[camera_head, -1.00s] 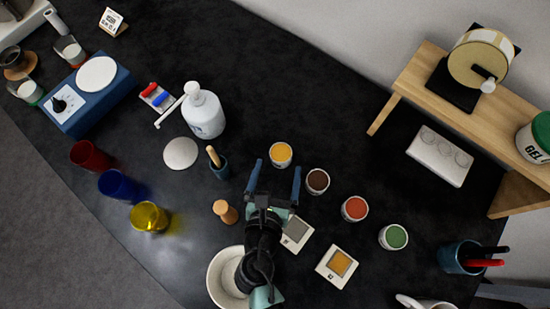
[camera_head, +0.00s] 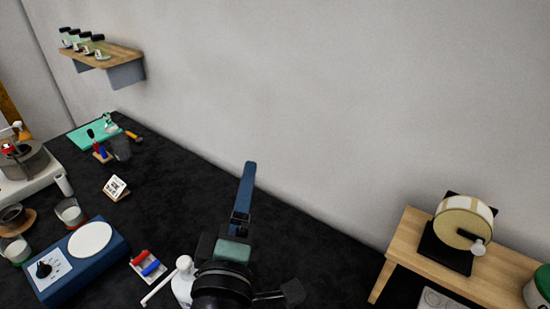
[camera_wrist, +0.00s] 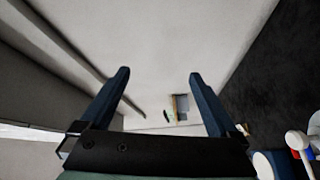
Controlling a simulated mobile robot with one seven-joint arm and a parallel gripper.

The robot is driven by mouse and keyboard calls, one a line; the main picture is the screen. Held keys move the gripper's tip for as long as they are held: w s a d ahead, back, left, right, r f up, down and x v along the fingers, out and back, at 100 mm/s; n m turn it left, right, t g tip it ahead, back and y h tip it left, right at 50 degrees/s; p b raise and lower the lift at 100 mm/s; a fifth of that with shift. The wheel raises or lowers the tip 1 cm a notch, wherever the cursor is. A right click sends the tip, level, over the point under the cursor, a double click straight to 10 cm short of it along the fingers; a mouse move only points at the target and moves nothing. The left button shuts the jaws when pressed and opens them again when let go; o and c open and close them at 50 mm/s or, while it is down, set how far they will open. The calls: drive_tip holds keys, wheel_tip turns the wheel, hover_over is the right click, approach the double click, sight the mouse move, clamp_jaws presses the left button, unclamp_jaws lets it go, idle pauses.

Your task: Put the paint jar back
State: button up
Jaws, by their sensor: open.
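My gripper (camera_head: 249,170) is raised in front of the bare wall in the head view, seen nearly edge-on. In the wrist view my gripper (camera_wrist: 160,73) has its two blue fingers spread wide with nothing between them. The open paint jars are outside both current views. A row of small dark-capped jars (camera_head: 83,42) stands on the wall shelf (camera_head: 122,58) at the upper left; their contents are too small to tell.
A white pump bottle (camera_head: 182,283) stands beside my arm, partly hidden. A blue device (camera_head: 105,260) with a white plate is at lower left. A wooden stand (camera_head: 400,245) carries a drum (camera_head: 462,222) and a green-lidded tub (camera_head: 543,290) at right.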

drive_tip(key=s+d+r+m+t, duration=0.15)
drive_tip(key=r+m, duration=0.35)
drive_tip(key=r, duration=0.6)
drive_tip(key=d+r+m+t, duration=0.2)
drive_tip(key=r+m+t, duration=0.15)
drive_tip(key=r, duration=0.75)
drive_tip(key=s+r+m+t, duration=0.2)
drive_tip(key=s+r, duration=0.2)
drive_tip(key=r, duration=0.2)
drive_tip(key=s+d+r+m+t+y, duration=0.1)
drive_tip(key=s+r+m+t, duration=0.1)
drive_tip(key=r, duration=0.5)
drive_tip(key=shift+s+d+r+m, duration=0.15)
drive_tip(key=shift+s+m, duration=0.7)
drive_tip(key=shift+s, duration=0.4)
